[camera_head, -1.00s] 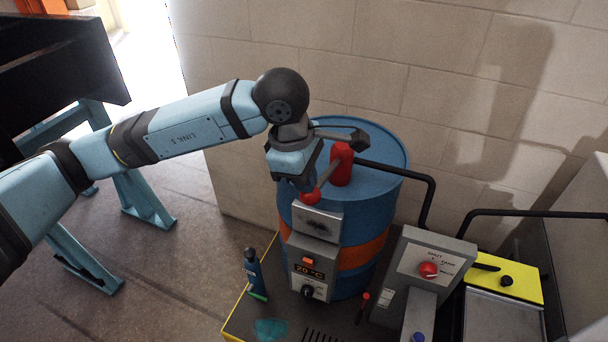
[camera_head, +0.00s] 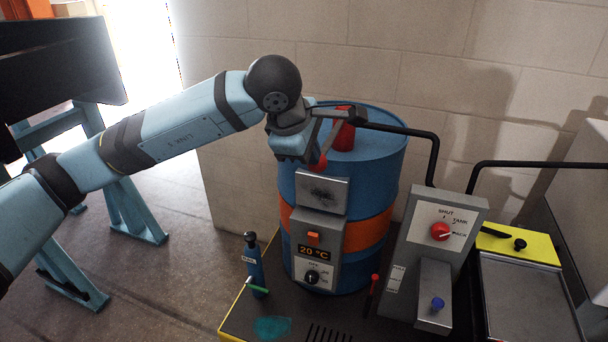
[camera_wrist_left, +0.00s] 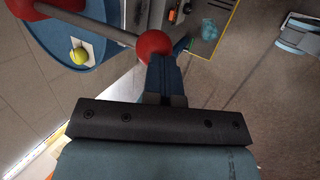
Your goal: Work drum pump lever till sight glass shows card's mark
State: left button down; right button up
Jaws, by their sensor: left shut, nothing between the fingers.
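A blue drum with an orange band (camera_head: 368,185) stands on a dark platform. On its top is a red pump body (camera_head: 345,135) with a grey lever (camera_head: 331,145) ending in a red ball knob (camera_head: 318,163). The lever (camera_wrist_left: 85,22) and knob (camera_wrist_left: 153,45) also show in the left wrist view. My left gripper (camera_head: 308,160) is at the knob; its fingers (camera_wrist_left: 165,72) are shut with nothing between them, lying beside or against the ball. Whether they touch it I cannot tell. I cannot make out a sight glass or a marked card. My right gripper is out of view.
A heater box (camera_head: 316,250) reading 20 °C is on the drum's front. A valve panel (camera_head: 440,235) with a red knob stands right of the drum, beside a yellow-edged tray (camera_head: 525,290). A blue bottle (camera_head: 255,265) stands left. The wall is close behind.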

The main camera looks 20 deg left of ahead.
pick_arm(q)
notch_tip(320, 180, down, 9)
jog(key=t+b, duration=0.2)
jog(key=b, duration=1.1)
jog(key=shift+w+t, duration=0.25)
jog(key=shift+t, duration=0.15)
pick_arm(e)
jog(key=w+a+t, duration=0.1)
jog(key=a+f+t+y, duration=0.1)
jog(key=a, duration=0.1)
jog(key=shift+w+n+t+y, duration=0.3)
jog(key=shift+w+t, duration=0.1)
pick_arm(q)
jog(key=shift+s+r, duration=0.1)
